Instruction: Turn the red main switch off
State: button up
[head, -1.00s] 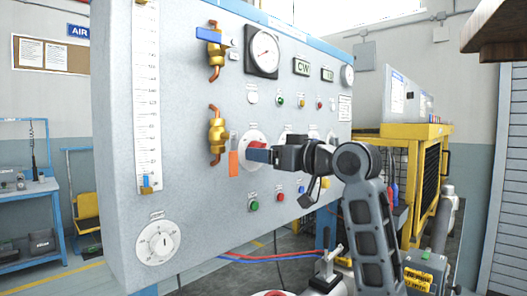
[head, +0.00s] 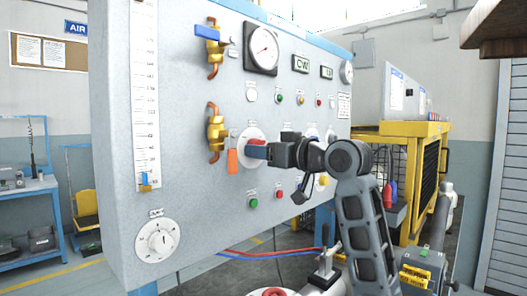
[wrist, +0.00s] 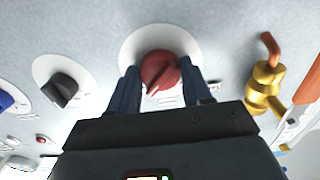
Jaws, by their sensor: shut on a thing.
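The red main switch (wrist: 160,72) is a round red knob on a white disc on the grey panel. In the wrist view its white pointer mark points down and slightly left. My gripper (wrist: 160,88) has one blue finger on each side of the knob and is shut on it. In the head view, the fingers of my gripper (head: 256,151) reach the panel from the right, and only a small red part of the switch (head: 257,141) shows above them.
Green (head: 253,203) and red (head: 278,195) buttons lie below. A white dial (head: 157,241) is at the panel's lower left.

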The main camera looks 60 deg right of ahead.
jog(key=shift+b, duration=0.3)
jog(key=shift+c, duration=0.2)
jog(key=n+b, duration=1.2)
jog(key=n, duration=0.5)
jog(key=shift+d+n, duration=0.1)
jog(key=shift+n, duration=0.3)
jog(key=o, duration=1.1)
jog(key=shift+r, duration=0.1)
jog(key=shift+c, duration=0.2)
jog(key=v, duration=0.8)
jog(key=shift+b, duration=0.35)
